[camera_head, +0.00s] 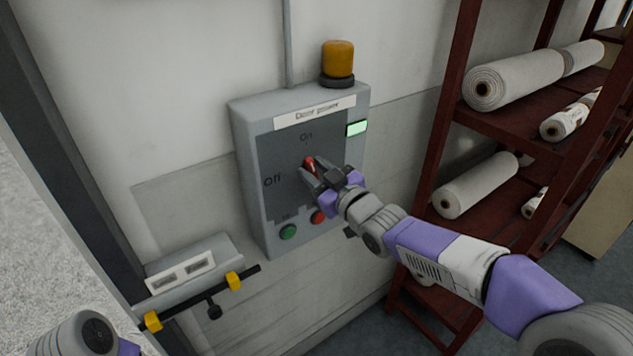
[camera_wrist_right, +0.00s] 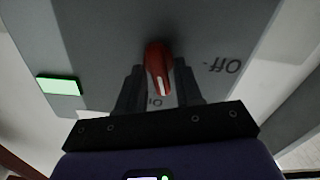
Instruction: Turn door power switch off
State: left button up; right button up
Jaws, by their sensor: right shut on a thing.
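The grey door power box (camera_head: 242,165) is mounted on the wall, with a "Door power" label (camera_head: 314,112) at its top. Its red switch handle (camera_head: 309,161) sits on the dark panel, with "On" above it and "Off" to its left. In the wrist view the red handle (camera_wrist_right: 158,60) has a white line pointing at "On". My right gripper (camera_head: 311,173) is shut on the handle, with one finger on each side of it, and hides part of it. Of my left arm only a link shows at the bottom left; its gripper is out of view.
A green button (camera_head: 288,232) and a red button (camera_head: 318,216) sit low on the box. A green light (camera_head: 357,128) is lit at its right, and an amber beacon (camera_head: 338,60) stands on top. A red rack (camera_head: 450,120) with white rolls is at the right.

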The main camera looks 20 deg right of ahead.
jog(key=n+b, duration=0.3)
jog(key=shift+a+f+n+b, duration=0.15)
jog(key=shift+f+n+b, duration=0.15)
jog(key=shift+n+b, duration=0.1)
jog(key=n+b, duration=0.2)
jog(key=shift+s+n, duration=0.1)
jog(key=shift+n, duration=0.3)
jog(key=n+b, duration=0.2)
jog(key=n, duration=0.2)
jog(key=n+b, duration=0.1)
jog(key=n, duration=0.2)
jog(key=shift+a+f+n+b, duration=0.15)
jog(key=shift+n+b, duration=0.25)
jog(key=o, duration=0.7)
jog(key=shift+o, duration=0.2)
jog(key=shift+s, duration=0.1)
